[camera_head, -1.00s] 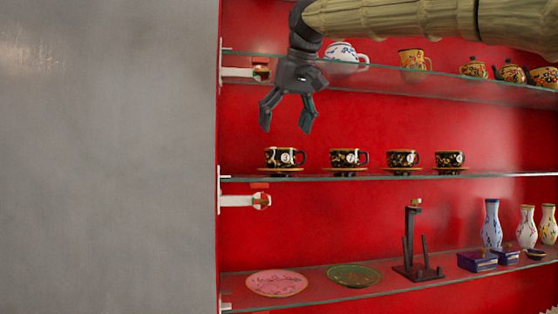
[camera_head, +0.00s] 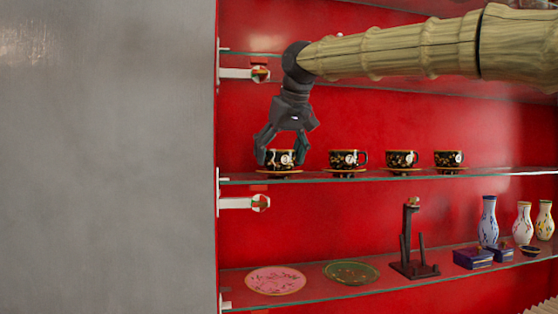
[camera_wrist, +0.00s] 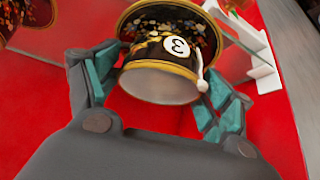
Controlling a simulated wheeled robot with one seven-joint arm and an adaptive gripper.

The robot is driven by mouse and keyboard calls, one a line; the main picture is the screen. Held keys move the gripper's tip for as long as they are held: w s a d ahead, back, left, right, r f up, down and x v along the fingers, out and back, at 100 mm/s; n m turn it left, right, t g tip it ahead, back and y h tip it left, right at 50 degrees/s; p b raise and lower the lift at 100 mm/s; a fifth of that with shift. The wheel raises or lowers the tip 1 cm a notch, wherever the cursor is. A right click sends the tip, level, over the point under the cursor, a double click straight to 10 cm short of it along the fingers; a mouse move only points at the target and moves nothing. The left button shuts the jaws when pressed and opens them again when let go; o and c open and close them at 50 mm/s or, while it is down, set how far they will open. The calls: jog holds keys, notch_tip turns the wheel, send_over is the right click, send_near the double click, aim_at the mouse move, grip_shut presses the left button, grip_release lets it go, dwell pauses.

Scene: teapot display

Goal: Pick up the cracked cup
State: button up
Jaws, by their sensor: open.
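The leftmost cup (camera_head: 281,161) is black with gold trim and a round white number label. It sits upright on a saucer on the middle glass shelf. My gripper (camera_head: 282,157) is open, with one finger on each side of this cup. In the wrist view, my gripper's teal pads (camera_wrist: 158,90) flank the rim. I cannot tell whether they touch it. The cup's handle is mostly hidden.
Similar cups stand on saucers to the right, the nearest being a black cup (camera_head: 344,159). A white shelf bracket (camera_head: 243,73) juts at the left. Plates, a dark stand (camera_head: 410,245) and vases occupy the lower shelf. The upper glass shelf is above my gripper.

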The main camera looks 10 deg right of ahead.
jog(key=c, duration=0.9)
jog(key=shift+o, duration=0.2)
